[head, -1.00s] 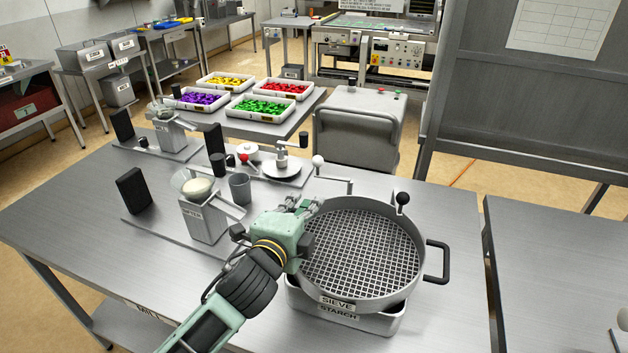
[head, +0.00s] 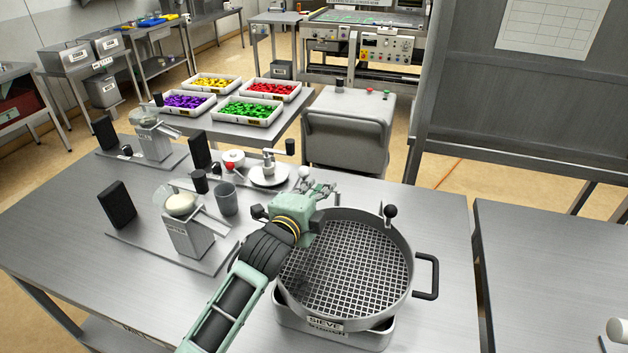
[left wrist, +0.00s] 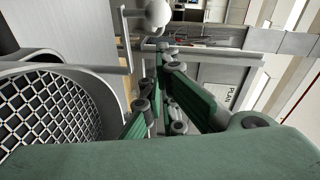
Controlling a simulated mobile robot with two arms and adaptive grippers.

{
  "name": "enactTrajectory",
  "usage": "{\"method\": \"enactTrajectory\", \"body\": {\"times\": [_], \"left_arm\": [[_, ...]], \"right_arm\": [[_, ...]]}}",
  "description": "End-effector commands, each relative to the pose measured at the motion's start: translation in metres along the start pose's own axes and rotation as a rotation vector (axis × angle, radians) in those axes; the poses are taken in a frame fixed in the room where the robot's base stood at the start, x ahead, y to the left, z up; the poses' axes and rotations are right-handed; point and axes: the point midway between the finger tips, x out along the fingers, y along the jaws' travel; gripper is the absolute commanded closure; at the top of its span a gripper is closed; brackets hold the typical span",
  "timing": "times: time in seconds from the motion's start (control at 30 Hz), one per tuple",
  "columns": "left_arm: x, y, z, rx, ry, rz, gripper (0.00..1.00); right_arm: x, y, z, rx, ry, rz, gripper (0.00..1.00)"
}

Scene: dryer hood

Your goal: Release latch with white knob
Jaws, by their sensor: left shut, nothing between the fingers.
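The white knob (head: 304,172) sits at the end of a thin latch rod by the far left rim of the round sieve (head: 335,325). The white knob also shows at the top of the left wrist view (left wrist: 158,16), with a pale metal rod (left wrist: 128,45) beside it. My left gripper (head: 327,188) is shut and empty, over the sieve's far left edge, with its fingertips close to the knob. In the left wrist view its fingertips (left wrist: 164,50) lie just below the knob; I cannot tell whether they touch. The gripper hides most of the latch rod.
A black knob (head: 390,211) stands on the sieve's far rim, and a black handle (head: 434,277) juts out right. A grey cup (head: 227,199) and a mill (head: 187,230) stand to the left. A grey cart (head: 345,130) stands behind the table.

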Motion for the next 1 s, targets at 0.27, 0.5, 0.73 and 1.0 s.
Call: {"method": "enactTrajectory", "body": {"times": [0.27,0.5,0.73,1.0], "left_arm": [[0.015,-0.001,0.016,0.000,0.001,0.001,1.00],[0.017,0.000,0.017,0.000,0.001,0.000,1.00],[0.020,0.000,0.021,0.002,0.000,-0.001,1.00],[0.029,-0.002,0.030,0.000,0.000,0.000,1.00]], "right_arm": [[-0.009,0.004,-0.020,-0.001,0.030,0.004,0.60],[-0.009,0.008,-0.004,-0.003,0.005,0.009,0.60],[-0.008,0.009,0.003,-0.004,-0.005,0.010,0.60],[-0.005,0.009,-0.002,-0.003,0.003,0.011,0.60]]}}
